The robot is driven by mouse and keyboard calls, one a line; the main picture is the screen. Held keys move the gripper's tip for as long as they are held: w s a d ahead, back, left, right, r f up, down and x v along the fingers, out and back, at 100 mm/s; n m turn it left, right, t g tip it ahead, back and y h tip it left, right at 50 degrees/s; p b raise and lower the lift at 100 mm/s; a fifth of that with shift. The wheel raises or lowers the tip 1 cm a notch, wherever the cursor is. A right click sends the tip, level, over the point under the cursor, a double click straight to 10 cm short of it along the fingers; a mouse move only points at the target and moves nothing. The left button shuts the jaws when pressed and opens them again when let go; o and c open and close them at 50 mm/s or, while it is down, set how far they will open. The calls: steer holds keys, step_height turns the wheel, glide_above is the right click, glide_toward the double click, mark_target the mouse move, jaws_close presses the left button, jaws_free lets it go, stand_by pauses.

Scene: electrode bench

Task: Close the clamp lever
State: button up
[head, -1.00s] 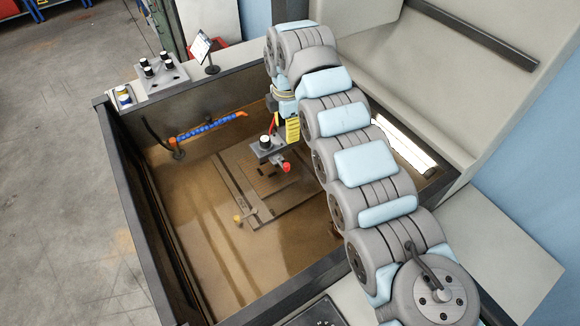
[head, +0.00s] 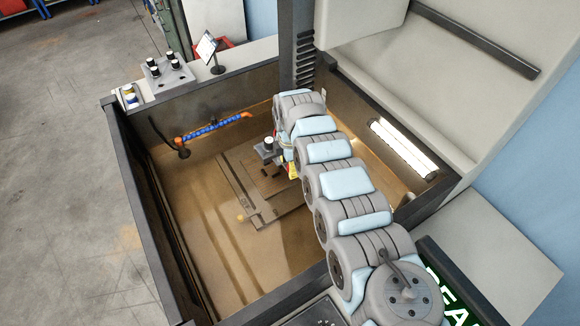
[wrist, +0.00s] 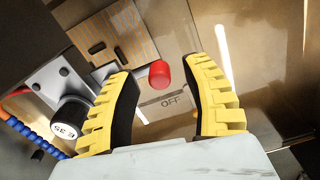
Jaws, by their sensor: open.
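The clamp lever's red end (wrist: 158,74) shows in the wrist view between my open fingertips. I cannot tell how deep between them it sits, and no contact shows. A block with an OFF mark (wrist: 170,101) lies behind it. My gripper (wrist: 161,68) has yellow ribbed fingers with dark inner pads, spread apart and empty. In the head view my gripper (head: 291,169) is mostly hidden by my arm, with only a little yellow showing beside the clamp block (head: 266,152). The lever is not clearly visible there.
A dark cylinder with a white marked cap (wrist: 69,138) stands close to my left finger. A blue hose (head: 212,128) runs at the tank's back left. The tank rim (head: 145,215) surrounds the work area. A plate (head: 262,217) lies on the tank floor, with free room to its left.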

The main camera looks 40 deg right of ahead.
steer(key=shift+f, duration=0.5)
jaws_close()
